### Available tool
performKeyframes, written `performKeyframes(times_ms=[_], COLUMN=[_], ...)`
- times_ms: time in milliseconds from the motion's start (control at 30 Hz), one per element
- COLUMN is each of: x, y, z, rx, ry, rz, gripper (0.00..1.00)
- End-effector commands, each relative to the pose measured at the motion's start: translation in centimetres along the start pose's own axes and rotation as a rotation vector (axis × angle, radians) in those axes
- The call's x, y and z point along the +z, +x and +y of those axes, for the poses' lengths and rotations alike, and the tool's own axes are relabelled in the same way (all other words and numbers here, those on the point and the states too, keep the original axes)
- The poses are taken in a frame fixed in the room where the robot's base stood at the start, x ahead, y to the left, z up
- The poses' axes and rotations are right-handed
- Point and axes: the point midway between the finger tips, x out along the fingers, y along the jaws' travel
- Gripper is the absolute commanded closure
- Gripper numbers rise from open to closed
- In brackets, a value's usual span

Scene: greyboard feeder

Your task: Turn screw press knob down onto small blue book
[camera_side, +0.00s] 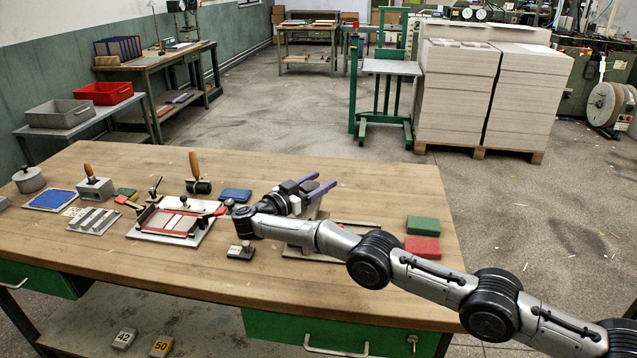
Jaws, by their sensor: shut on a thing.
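My gripper (316,183), with two purple fingers, is above the right middle of the bench. It is shut on what appears to be the screw press knob, which the gripper itself hides. The screw press shows only in part under my gripper and arm: a pale upright piece (313,208) and some of its base. The press opening is hidden, so I cannot tell what lies in it. A small blue book (235,195) lies flat on the bench, left of the gripper and apart from it.
A green block (422,225) and a red block (422,246) lie right of the press. A red-framed jig (172,221), a roller (198,175) and a small dark-based block (241,251) stand to the left. The bench's front left (130,275) is clear.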

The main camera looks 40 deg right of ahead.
Motion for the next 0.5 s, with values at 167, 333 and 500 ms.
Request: performKeyframes(times_ms=[167,333,500], x=[-0.22,-0.15,-0.09], y=[0.14,0.11,0.07], z=[0.04,0.02,0.01], rx=[0.003,0.002,0.001], ry=[0.002,0.002,0.001], rz=[0.003,0.002,0.002], gripper=[0.35,0.09,0.09])
